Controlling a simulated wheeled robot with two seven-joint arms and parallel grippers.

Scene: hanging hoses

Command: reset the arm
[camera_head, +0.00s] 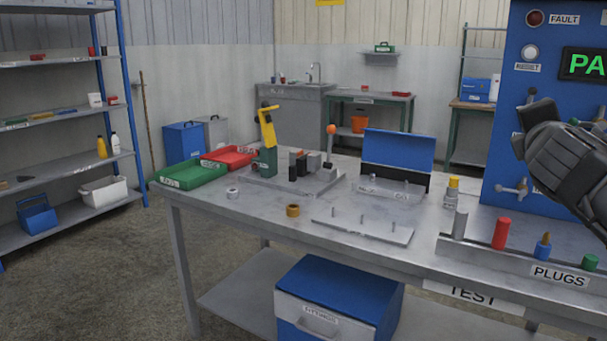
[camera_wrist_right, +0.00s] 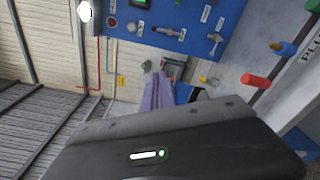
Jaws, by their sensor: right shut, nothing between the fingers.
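My right arm (camera_head: 570,160) comes in from the right edge in the head view, raised in front of the blue panel and above the plug rail. Its fingertips cannot be made out there. In the right wrist view, the dark gripper body with a small lit strip fills the bottom. The pale fingers of my right gripper (camera_wrist_right: 158,92) show beyond it, closed together and holding nothing. They appear apart from the panel and the bench. My left gripper is not in view.
The blue panel (camera_head: 505,150) has fittings and a green-lettered display (camera_head: 585,65). A plug rail (camera_head: 520,262) holds several coloured plugs on the bench's front right. The workbench (camera_head: 255,215) carries green and red trays, a fixture and a flat pegged plate. Floor is open at left.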

